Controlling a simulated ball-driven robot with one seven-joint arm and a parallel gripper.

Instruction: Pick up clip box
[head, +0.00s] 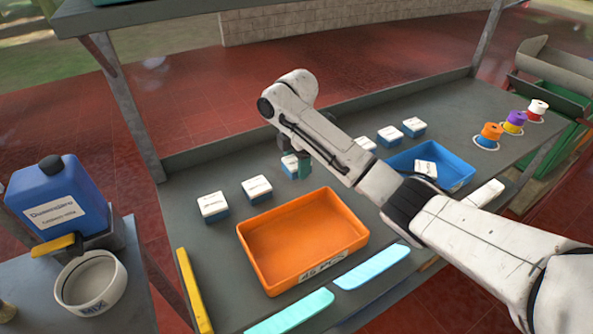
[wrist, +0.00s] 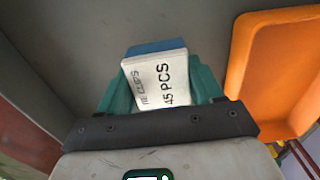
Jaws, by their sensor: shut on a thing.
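A clip box (wrist: 158,80) with a white lid, black lettering reading "45 PCS" and a blue base sits between the teal fingers of my gripper (wrist: 160,88). The fingers are shut on its two sides. In the head view my gripper (head: 297,167) is behind the orange tray, and the box (head: 289,162) shows partly beside a teal finger. I cannot tell whether the box touches the table. Other like boxes stand to the left (head: 213,206) and (head: 256,188), and to the right (head: 390,136) and (head: 413,126), partly behind my arm.
The empty orange tray (head: 330,277) lies in front of my gripper. A blue tray (head: 456,177) on the right holds one box (head: 426,168). Coloured spools (head: 514,121) stand at the far right. A blue jug (head: 48,200) and white bowl (head: 92,283) are on the left table.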

